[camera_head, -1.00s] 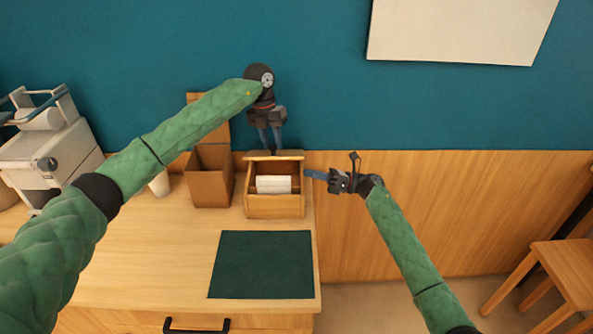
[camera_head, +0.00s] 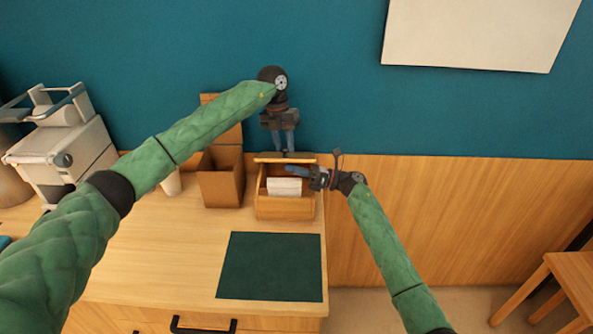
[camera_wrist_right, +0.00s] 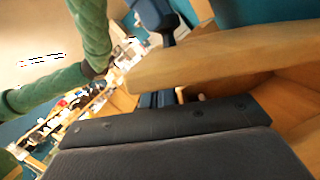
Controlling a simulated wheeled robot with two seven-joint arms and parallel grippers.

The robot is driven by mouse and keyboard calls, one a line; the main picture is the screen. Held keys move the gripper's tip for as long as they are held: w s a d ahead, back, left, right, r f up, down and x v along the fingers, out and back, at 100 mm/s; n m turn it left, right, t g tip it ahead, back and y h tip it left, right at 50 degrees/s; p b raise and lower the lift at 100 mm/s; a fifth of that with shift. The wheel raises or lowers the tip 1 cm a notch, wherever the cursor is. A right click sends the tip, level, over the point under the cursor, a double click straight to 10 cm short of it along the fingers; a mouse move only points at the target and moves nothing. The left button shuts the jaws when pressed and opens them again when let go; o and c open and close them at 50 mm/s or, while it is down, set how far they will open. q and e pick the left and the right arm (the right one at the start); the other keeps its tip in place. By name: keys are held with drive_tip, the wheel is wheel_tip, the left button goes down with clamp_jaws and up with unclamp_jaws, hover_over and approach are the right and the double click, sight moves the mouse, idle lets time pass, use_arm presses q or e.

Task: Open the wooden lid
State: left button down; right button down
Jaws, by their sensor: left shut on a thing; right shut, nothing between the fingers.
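The wooden box (camera_head: 285,208) stands on the desk with its top open and a white item (camera_head: 284,186) inside. Its wooden lid (camera_head: 272,160) stands raised at the back edge, seen nearly edge-on. My left gripper (camera_head: 288,151) points down from behind and above and is shut on the lid. My right gripper (camera_head: 289,170) is shut and empty, reaching in from the right over the box opening, close to the lid. In the right wrist view the lid (camera_wrist_right: 200,62) crosses just beyond my right gripper's dark fingers (camera_wrist_right: 165,125); whether they touch is unclear.
A taller brown open container (camera_head: 221,185) stands just left of the box. A white machine (camera_head: 70,150) is further left, and a white cup (camera_head: 171,183) is partly behind my left arm. A dark green mat (camera_head: 270,266) lies in front. A stool (camera_head: 570,285) is at right.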

use_arm(q)
drive_tip(key=shift+f, duration=0.1)
use_arm(e)
drive_tip(key=shift+w+r, duration=0.35)
drive_tip(key=shift+r, duration=0.45)
use_arm(q)
drive_tip(key=shift+s+f, duration=0.1)
drive_tip(key=shift+f, duration=0.05)
use_arm(e)
drive_tip(key=shift+w+r, duration=0.15)
drive_tip(key=shift+r, duration=0.15)
use_arm(q)
drive_tip(key=c, duration=1.4)
unclamp_jaws()
drive_tip(key=shift+o, duration=0.2)
